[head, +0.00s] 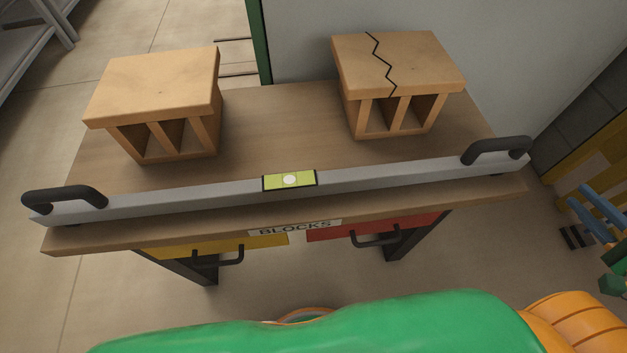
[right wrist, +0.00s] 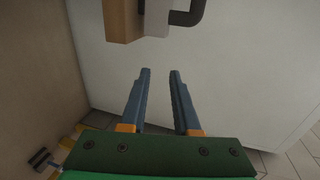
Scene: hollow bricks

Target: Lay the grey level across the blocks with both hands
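The long grey level (head: 380,181) lies along the front edge of the wooden table, with a yellow-green vial at its middle. It has a black left handle (head: 64,197) and a black right handle (head: 497,149). A plain tan hollow block (head: 160,88) stands behind it at left. A second tan block (head: 415,65) with a black zigzag crack on top stands at right. My right gripper (head: 580,198) is open and empty, right of the table. In the right wrist view the gripper (right wrist: 160,72) points toward the right handle (right wrist: 189,14), apart from it. My left gripper is not in view.
The wooden table (head: 275,125) has a "BLOCKS" label (head: 294,228) and yellow and red drawers (head: 385,228) in front. Bare tabletop lies between the blocks. A pale wall (head: 520,60) stands behind at right. Metal shelving (head: 35,40) is at far left.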

